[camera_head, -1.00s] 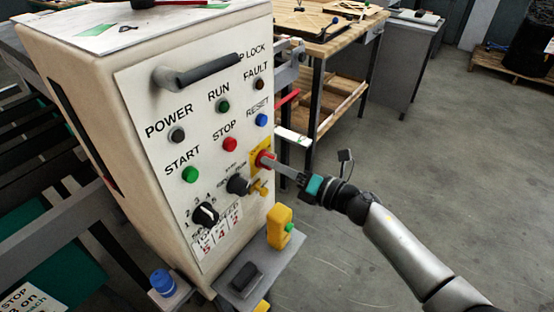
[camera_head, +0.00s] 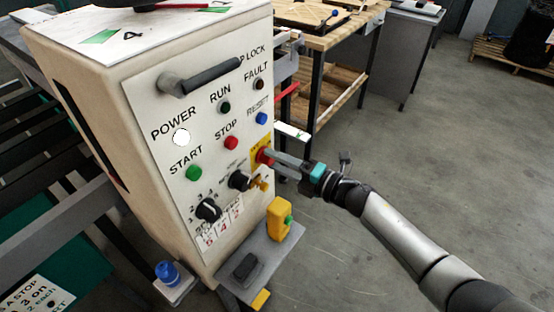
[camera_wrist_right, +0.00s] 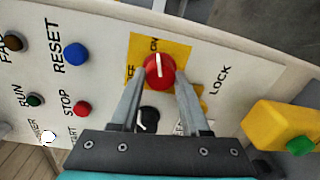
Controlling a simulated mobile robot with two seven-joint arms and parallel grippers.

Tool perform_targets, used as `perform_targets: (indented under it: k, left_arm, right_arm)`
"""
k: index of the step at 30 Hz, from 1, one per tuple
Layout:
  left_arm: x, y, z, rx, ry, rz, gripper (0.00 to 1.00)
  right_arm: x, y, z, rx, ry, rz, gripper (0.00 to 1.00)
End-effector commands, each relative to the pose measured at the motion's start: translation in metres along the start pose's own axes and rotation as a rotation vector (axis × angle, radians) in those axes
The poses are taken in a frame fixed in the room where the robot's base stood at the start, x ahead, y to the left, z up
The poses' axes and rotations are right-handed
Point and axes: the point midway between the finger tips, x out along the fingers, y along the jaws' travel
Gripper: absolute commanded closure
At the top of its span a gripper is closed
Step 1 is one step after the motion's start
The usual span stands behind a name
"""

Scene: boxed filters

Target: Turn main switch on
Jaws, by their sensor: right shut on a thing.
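The main switch (camera_head: 262,155) is a red knob on a yellow plate (camera_head: 254,149) at the right edge of the control panel. In the right wrist view the red knob (camera_wrist_right: 158,71) shows its white mark pointing up toward the ON lettering on the yellow plate (camera_wrist_right: 178,51). My right gripper (camera_head: 271,157) is shut on the knob, with one finger on each side of it in the wrist view (camera_wrist_right: 160,82). The power lamp (camera_head: 181,137) is lit white. My left gripper is not in view.
Below the switch are a black selector knob (camera_head: 239,179) and a yellow lock part (camera_head: 261,184). A yellow box with a green button (camera_head: 280,220) stands on the grey shelf below. Reset (camera_head: 261,118) and stop (camera_head: 231,143) buttons are nearby. Open floor lies to the right.

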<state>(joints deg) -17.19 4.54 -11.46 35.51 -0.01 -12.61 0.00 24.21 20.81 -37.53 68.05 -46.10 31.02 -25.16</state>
Motion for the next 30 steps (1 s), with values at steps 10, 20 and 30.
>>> perform_targets:
  k: [10,20,30]
  left_arm:
    - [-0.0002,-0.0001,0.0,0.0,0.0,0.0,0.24]
    - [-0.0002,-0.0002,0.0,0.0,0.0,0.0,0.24]
    - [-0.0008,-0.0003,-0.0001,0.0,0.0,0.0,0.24]
  right_arm:
    - [-0.0001,-0.0008,-0.0005,0.01,0.001,-0.001,1.0]
    - [0.0,-0.0004,-0.0004,0.007,0.0,0.0,0.25]
    - [-0.0054,-0.0008,0.0003,0.006,0.0,-0.001,0.25]
